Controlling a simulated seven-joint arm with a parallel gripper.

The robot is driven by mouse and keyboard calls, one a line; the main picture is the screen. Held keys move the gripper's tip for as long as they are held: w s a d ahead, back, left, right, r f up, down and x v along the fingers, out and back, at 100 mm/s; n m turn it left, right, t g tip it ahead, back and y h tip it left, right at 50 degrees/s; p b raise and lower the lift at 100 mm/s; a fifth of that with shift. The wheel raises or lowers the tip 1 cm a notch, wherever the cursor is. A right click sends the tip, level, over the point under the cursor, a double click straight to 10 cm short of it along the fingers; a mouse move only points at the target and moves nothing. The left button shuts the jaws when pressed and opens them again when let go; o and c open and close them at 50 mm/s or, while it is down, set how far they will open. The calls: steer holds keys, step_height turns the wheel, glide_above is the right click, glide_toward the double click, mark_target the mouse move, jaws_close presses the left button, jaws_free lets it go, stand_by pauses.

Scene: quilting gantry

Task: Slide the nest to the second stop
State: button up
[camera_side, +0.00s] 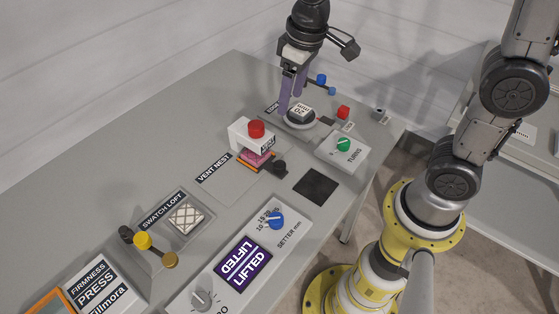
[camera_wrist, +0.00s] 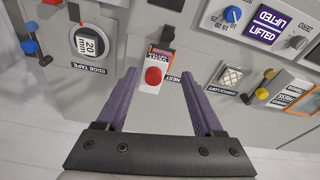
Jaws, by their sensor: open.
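The panel labelled VENT NEST (camera_side: 216,178) lies mid-table in the side view. At its far end, a small orange-edged tray with a pink pad (camera_side: 256,158) sits partly under a white block (camera_side: 240,134) topped by a red button (camera_side: 256,128). A dark knob (camera_side: 279,167) stands at the tray's side; it also shows in the wrist view (camera_wrist: 168,34). My gripper (camera_side: 290,104) is open and empty, with purple fingers raised near the round 20 mm dial. In the wrist view, the red button (camera_wrist: 153,76) appears between the fingertips (camera_wrist: 158,72). I cannot make out separate stops.
The round 20 mm dial (camera_side: 301,113) and green TURNS knob (camera_side: 343,145) stand beyond the nest. A blue setter knob (camera_side: 276,220), LIFTED display (camera_side: 243,263) and swatch loft (camera_side: 187,217) are nearer. A black square (camera_side: 315,187) lies flat at right. The left table area is clear.

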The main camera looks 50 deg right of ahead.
steer(key=g, duration=0.2)
glide_above(280, 165)
step_height(280, 165, down, 6)
steer(key=r, duration=0.1)
steer(key=shift+n, duration=0.3)
step_height(280, 165, down, 15)
steer(key=shift+r, duration=0.1)
jaws_close()
steer(key=shift+w, duration=0.1)
stand_by(1.0)
